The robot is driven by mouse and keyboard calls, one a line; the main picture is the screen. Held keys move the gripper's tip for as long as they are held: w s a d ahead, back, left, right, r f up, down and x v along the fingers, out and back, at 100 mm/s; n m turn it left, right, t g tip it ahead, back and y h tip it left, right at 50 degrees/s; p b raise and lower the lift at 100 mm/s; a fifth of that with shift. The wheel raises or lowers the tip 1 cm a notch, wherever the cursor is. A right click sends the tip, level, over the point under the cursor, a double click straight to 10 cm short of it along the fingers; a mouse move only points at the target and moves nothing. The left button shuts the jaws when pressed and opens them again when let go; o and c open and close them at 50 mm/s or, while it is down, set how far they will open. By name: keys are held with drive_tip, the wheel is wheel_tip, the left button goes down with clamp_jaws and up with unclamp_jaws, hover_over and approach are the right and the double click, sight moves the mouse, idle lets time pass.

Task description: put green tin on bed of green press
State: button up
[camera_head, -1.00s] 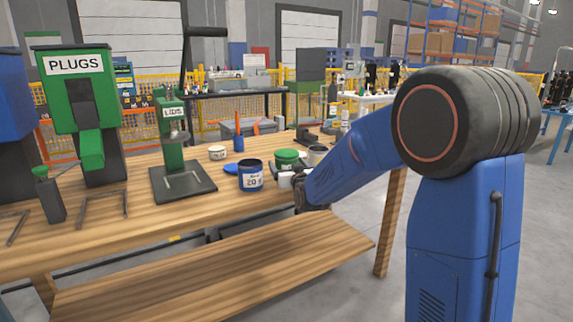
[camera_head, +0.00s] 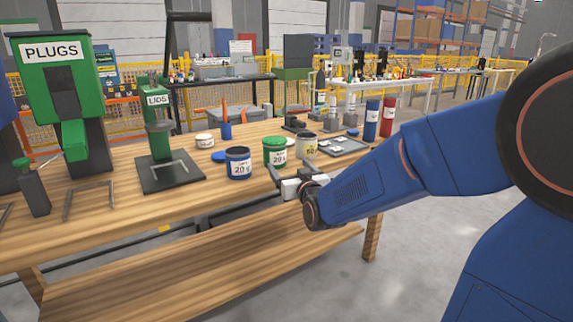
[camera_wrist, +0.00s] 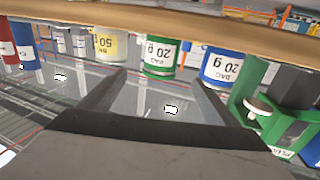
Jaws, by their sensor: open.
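The green tin (camera_head: 275,151) stands upright on the wooden table near its front edge, with a white "20 g" label. It also shows upside down in the wrist view (camera_wrist: 160,52), ahead of the space between my fingers. My gripper (camera_head: 290,177) is open and empty in front of the tin, apart from it; both fingers show in the wrist view (camera_wrist: 155,88). The green press (camera_head: 158,130), marked LIDS, stands to the left on a dark flat bed (camera_head: 150,181) with a bracket-like frame on it.
A blue tin (camera_head: 238,163) stands just left of the green tin, and a yellowish tin (camera_head: 307,147) just right. A larger green PLUGS machine (camera_head: 55,95) stands far left.

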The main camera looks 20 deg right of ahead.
drive_tip(key=s+d+f+g, duration=0.1)
drive_tip(key=s+f+g, duration=0.1)
drive_tip(key=s, duration=0.6)
drive_tip(key=s+d+f+g, duration=0.2)
drive_tip(key=s+f+g, duration=0.1)
drive_tip(key=s, duration=0.6)
drive_tip(key=shift+g, duration=0.9)
drive_tip(key=shift+o, duration=0.5)
drive_tip(key=s+d+f+g, duration=0.1)
drive_tip(key=s+f+g, duration=0.1)
drive_tip(key=s, duration=0.9)
drive_tip(key=s+d+f+g+h, duration=0.1)
drive_tip(key=s+f+g, duration=0.2)
drive_tip(key=s, duration=0.8)
drive_tip(key=shift+s+d+m+g, duration=0.15)
drive_tip(key=shift+d+m+g, duration=0.2)
drive_tip(key=shift+g, duration=0.35)
drive_tip(key=t+y, duration=0.1)
drive_tip(key=t, duration=1.2)
approach(280, 149)
drive_tip(key=w, duration=0.8)
drive_tip(key=w+a, duration=0.1)
drive_tip(key=w, duration=0.3)
drive_tip(key=shift+w+f, duration=0.1)
drive_tip(key=shift+w, duration=0.05)
drive_tip(key=shift+w+a, duration=0.2)
drive_tip(key=shift+w, duration=1.1)
drive_tip(key=shift+w+a, duration=0.2)
drive_tip(key=shift+w, duration=1.1)
drive_tip(key=c, duration=1.3)
